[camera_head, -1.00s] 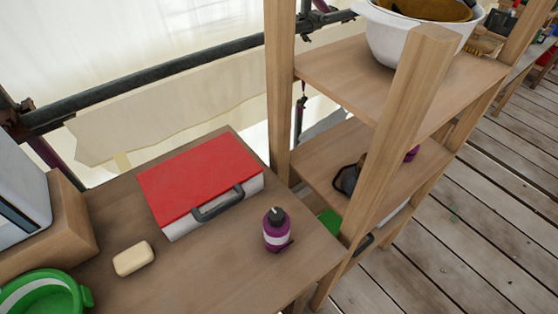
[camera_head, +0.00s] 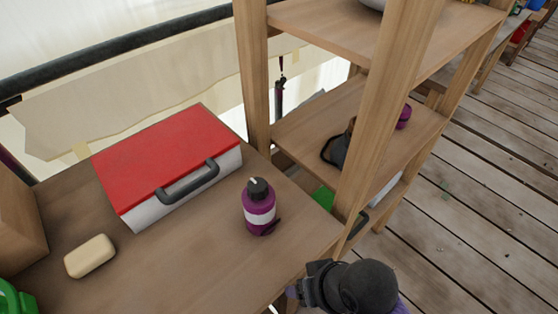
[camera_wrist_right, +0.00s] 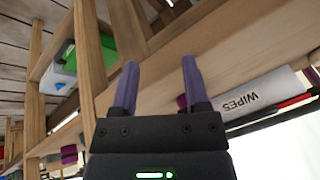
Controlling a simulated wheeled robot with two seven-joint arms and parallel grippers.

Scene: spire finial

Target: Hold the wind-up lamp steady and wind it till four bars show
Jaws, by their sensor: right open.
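A small purple cylinder with a black top, a pale band and a dark piece low on its right side (camera_head: 259,207) stands upright on the wooden table, near its right edge. It may be the wind-up lamp; I see no bars on it. My right gripper (camera_wrist_right: 158,82) shows two purple fingers apart with nothing between them in the right wrist view. In the head view a dark part of my arm shows at the bottom, below the table's edge and apart from the cylinder. My left gripper is out of view.
A red-lidded white case (camera_head: 168,160) lies behind the cylinder, and a cream block (camera_head: 90,256) lies at left. A green container (camera_head: 14,300) is at the lower left corner. A wooden shelf post (camera_head: 375,130) rises close on the right. The table's front middle is clear.

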